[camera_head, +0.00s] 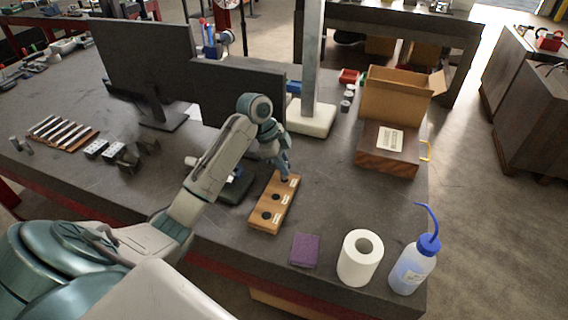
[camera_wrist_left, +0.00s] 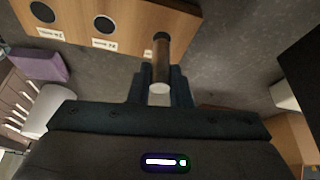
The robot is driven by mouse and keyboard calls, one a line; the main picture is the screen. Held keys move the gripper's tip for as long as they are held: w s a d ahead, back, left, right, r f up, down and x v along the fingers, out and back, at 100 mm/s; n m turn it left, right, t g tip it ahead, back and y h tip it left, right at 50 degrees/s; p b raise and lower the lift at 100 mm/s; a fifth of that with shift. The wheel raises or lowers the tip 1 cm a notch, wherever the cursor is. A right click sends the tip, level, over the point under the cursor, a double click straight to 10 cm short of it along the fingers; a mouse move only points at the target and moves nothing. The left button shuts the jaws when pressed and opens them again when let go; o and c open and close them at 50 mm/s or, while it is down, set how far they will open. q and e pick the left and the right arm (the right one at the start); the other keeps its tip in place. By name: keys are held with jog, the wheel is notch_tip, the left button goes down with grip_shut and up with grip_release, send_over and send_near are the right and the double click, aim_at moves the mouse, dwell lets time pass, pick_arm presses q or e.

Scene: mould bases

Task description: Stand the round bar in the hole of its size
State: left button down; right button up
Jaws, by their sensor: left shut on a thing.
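A wooden block (camera_head: 255,222) with a row of round holes and white labels lies on the grey table. Two open holes show, a nearer one (camera_head: 267,216) and a middle one (camera_head: 276,197); they also show in the left wrist view, where the block (camera_wrist_left: 140,14) fills the top left. My left gripper (camera_head: 285,177) is over the block's far end, shut on a round metal bar (camera_wrist_left: 161,62). The bar's far end meets a dark round spot at that end of the block. I cannot tell whether it is in a hole or just above it.
A purple sponge (camera_head: 305,250), a paper roll (camera_head: 360,258) and a blue-capped bottle (camera_head: 412,265) stand at the front right. Monitors (camera_head: 238,95) rise behind my arm. A box (camera_head: 388,150) is at right. Bare table lies between block and box.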

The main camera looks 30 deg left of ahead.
pick_arm(q)
jog(key=shift+p, duration=0.4)
dwell(0.3)
dwell(0.4)
jog(key=shift+f+b, duration=0.35)
jog(key=shift+f, duration=0.4)
jog(key=shift+f+b, duration=0.3)
jog(key=shift+f, duration=0.35)
dwell(0.5)
jog(key=c, duration=1.3)
grip_release()
jog(key=shift+o, duration=0.2)
